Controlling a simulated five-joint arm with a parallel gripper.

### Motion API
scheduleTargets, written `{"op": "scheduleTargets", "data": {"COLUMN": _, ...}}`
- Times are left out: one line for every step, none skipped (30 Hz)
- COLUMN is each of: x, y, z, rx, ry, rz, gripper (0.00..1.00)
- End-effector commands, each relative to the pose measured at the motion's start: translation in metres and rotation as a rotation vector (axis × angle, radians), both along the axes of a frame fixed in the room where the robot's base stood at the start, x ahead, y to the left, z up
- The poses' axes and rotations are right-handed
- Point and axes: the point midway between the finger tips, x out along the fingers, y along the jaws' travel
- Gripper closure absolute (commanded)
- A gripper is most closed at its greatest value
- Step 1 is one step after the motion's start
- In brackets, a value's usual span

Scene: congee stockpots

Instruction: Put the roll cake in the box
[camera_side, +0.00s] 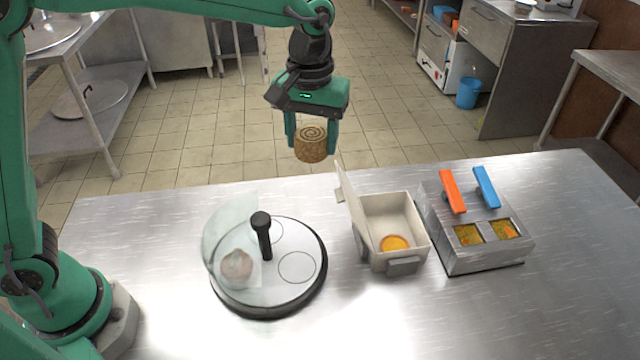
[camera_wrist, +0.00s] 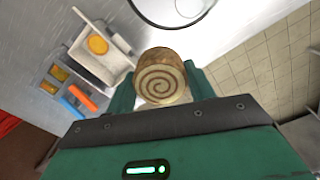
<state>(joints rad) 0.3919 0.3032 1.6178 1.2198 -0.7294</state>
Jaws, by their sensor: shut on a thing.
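The roll cake (camera_side: 311,146) is a brown cylinder with a spiral on its end. My gripper (camera_side: 311,135) is shut on it and holds it in the air, above and beyond the far edge of the table in the side view. In the wrist view the roll cake (camera_wrist: 161,77) sits between the two green fingers of my gripper (camera_wrist: 162,88). The box (camera_side: 406,216) is pale, with its lid (camera_side: 350,208) standing open on its left side. A round orange item (camera_side: 394,243) lies inside the box. The box (camera_wrist: 118,53) also shows at upper left in the wrist view.
A round tray (camera_side: 290,237) with a black knob and a clear cover (camera_side: 228,234) holds a round pinkish item (camera_side: 237,265) left of the box. A metal container (camera_side: 480,251) with orange and blue handles stands right of it. The table's front is clear.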

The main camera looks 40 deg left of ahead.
Motion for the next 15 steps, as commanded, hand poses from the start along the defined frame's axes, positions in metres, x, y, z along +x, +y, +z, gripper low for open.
{"op": "scheduleTargets", "data": {"x": 0.008, "y": -0.008, "z": -0.003, "rx": 0.001, "ry": 0.001, "rz": 0.013, "gripper": 0.69}}
{"op": "scheduleTargets", "data": {"x": 0.013, "y": -0.012, "z": -0.003, "rx": 0.001, "ry": 0.001, "rz": 0.022, "gripper": 0.69}}
{"op": "scheduleTargets", "data": {"x": 0.019, "y": -0.018, "z": -0.005, "rx": 0.001, "ry": 0.001, "rz": 0.034, "gripper": 0.69}}
{"op": "scheduleTargets", "data": {"x": 0.023, "y": -0.022, "z": -0.006, "rx": 0.001, "ry": 0.003, "rz": 0.043, "gripper": 0.69}}
{"op": "scheduleTargets", "data": {"x": 0.027, "y": -0.027, "z": -0.007, "rx": 0.001, "ry": 0.001, "rz": 0.053, "gripper": 0.69}}
{"op": "scheduleTargets", "data": {"x": 0.033, "y": -0.032, "z": -0.009, "rx": 0.001, "ry": 0.001, "rz": 0.065, "gripper": 0.69}}
{"op": "scheduleTargets", "data": {"x": 0.037, "y": -0.037, "z": -0.011, "rx": 0.001, "ry": 0.001, "rz": 0.075, "gripper": 0.69}}
{"op": "scheduleTargets", "data": {"x": 0.041, "y": -0.041, "z": -0.012, "rx": 0.001, "ry": 0.001, "rz": 0.084, "gripper": 0.69}}
{"op": "scheduleTargets", "data": {"x": 0.046, "y": -0.047, "z": -0.015, "rx": 0.001, "ry": 0.002, "rz": 0.096, "gripper": 0.69}}
{"op": "scheduleTargets", "data": {"x": 0.05, "y": -0.051, "z": -0.017, "rx": 0.001, "ry": 0.001, "rz": 0.105, "gripper": 0.69}}
{"op": "scheduleTargets", "data": {"x": 0.054, "y": -0.056, "z": -0.018, "rx": 0.001, "ry": 0.001, "rz": 0.115, "gripper": 0.69}}
{"op": "scheduleTargets", "data": {"x": 0.059, "y": -0.062, "z": -0.021, "rx": 0.001, "ry": 0.001, "rz": 0.127, "gripper": 0.69}}
{"op": "scheduleTargets", "data": {"x": 0.062, "y": -0.066, "z": -0.023, "rx": 0.001, "ry": 0.001, "rz": 0.137, "gripper": 0.69}}
{"op": "scheduleTargets", "data": {"x": 0.065, "y": -0.07, "z": -0.025, "rx": 0.001, "ry": 0.001, "rz": 0.145, "gripper": 0.69}}
{"op": "scheduleTargets", "data": {"x": 0.07, "y": -0.076, "z": -0.028, "rx": 0.0, "ry": 0.001, "rz": 0.158, "gripper": 0.69}}
